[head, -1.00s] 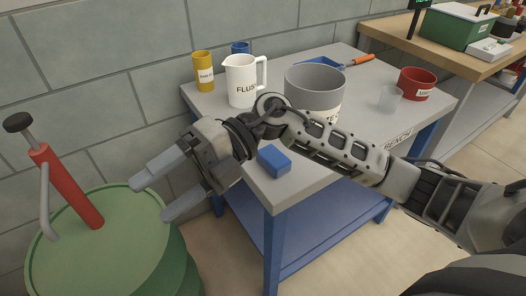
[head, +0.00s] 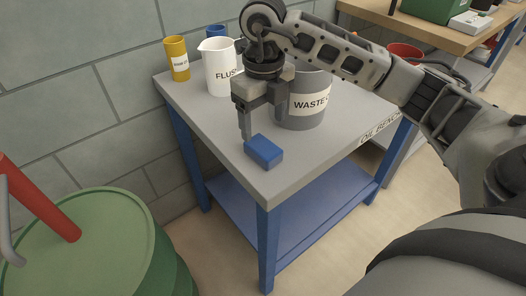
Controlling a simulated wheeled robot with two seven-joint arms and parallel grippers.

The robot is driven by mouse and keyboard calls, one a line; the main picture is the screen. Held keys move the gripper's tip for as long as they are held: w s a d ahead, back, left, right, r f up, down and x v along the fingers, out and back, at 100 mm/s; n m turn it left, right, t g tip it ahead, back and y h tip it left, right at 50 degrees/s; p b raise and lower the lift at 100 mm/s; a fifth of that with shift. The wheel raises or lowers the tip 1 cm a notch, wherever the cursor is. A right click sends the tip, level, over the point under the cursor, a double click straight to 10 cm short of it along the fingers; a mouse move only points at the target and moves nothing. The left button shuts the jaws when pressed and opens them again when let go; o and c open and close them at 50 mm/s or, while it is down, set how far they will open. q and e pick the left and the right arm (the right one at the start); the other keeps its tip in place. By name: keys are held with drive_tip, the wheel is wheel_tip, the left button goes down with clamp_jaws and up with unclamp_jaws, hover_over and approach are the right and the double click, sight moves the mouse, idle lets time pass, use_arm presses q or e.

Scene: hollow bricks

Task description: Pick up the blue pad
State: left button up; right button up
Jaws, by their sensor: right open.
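The blue pad (head: 264,151) lies flat on the grey top of the oil bench (head: 310,168), near its front left corner. My right gripper (head: 262,130) points down just above and behind the pad. Its fingers are apart with nothing between them. One fingertip comes down close to the pad's left rear edge; I cannot tell whether it touches. My left gripper is not in view.
A grey waste container (head: 308,108) stands right behind the gripper. A white flush jug (head: 218,72) and a yellow can (head: 177,60) stand at the back left. A green drum (head: 90,235) with a red pump (head: 38,198) is at the lower left.

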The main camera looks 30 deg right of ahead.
sight(263, 146)
drive_tip(key=shift+f, duration=0.8)
drive_tip(key=f, duration=0.4)
drive_tip(key=shift+s+a+f, duration=0.1)
drive_tip(key=shift+s+a, duration=0.15)
drive_tip(key=shift+s, duration=0.15)
drive_tip(key=shift+f, duration=0.55)
drive_tip(key=c, duration=1.1)
